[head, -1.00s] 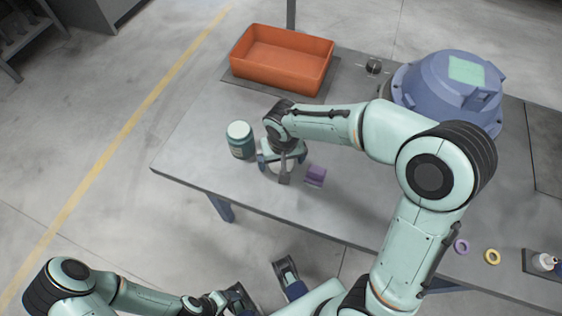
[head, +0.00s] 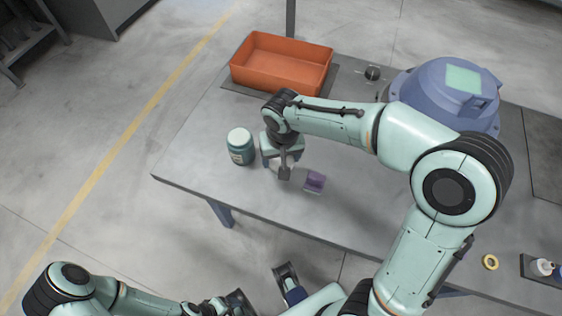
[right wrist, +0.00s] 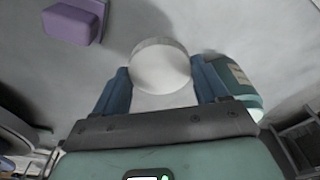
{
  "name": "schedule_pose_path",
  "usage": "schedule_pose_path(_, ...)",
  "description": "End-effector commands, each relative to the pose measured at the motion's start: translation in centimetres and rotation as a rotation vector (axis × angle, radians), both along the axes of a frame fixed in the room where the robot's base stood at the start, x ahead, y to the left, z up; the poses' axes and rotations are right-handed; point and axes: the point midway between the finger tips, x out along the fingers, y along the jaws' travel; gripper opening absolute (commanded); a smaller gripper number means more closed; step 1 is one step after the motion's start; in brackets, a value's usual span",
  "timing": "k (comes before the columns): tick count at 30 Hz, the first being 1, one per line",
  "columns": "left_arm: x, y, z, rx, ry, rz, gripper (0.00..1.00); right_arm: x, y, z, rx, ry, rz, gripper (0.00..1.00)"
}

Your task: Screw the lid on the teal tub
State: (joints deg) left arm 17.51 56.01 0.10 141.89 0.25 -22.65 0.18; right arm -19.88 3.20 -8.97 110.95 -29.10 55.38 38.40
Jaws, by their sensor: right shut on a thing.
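The teal tub (head: 241,151) stands upright on the table, left of my right gripper, with a pale round top and a label on its side. It also shows in the right wrist view (right wrist: 232,78), beside the right-hand finger. My right gripper (head: 283,160) points down at the table. In the right wrist view its blue fingers are shut on a white round piece (right wrist: 161,66) that looks like the lid. The head view hides this piece behind the gripper. My left gripper (head: 264,291) is low in the head view, off the table's front edge, fingers apart and empty.
A purple block (head: 315,181) lies right of my right gripper. An orange bin (head: 281,64) stands at the back on a dark mat. A large blue housing (head: 450,95) is at the back right. A yellow ring (head: 490,262) and a small bottle (head: 543,266) are at the right.

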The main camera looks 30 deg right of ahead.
Motion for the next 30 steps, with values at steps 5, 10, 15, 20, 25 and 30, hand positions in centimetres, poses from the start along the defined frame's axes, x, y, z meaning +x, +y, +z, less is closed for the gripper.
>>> schedule_pose_path(5, -0.2, 0.0, 1.0, -0.001, 0.011, -0.002, 0.76, 0.1, 0.0, 5.8, 0.003, -0.009, 0.0, 0.45)
schedule_pose_path(10, -0.2, 0.0, 1.7, -0.002, 0.015, -0.003, 0.76, 0.1, 0.0, 10.3, 0.001, -0.007, -0.001, 0.45)
schedule_pose_path(15, 0.0, 0.0, 2.3, -0.002, 0.013, -0.003, 0.76, 0.0, 0.0, 13.3, 0.001, -0.003, 0.0, 0.45)
schedule_pose_path(20, 0.0, 0.0, 2.6, -0.001, 0.012, -0.003, 0.76, 0.0, 0.0, 14.7, 0.002, -0.001, 0.001, 0.45)
schedule_pose_path(25, 0.0, 0.0, 2.6, -0.002, 0.012, -0.004, 0.76, 0.0, 0.0, 15.0, 0.0, 0.0, 0.001, 0.45)
schedule_pose_path(30, 0.0, 0.0, 2.6, -0.002, 0.012, -0.004, 0.76, 0.0, 0.0, 14.9, 0.0, 0.0, 0.001, 0.45)
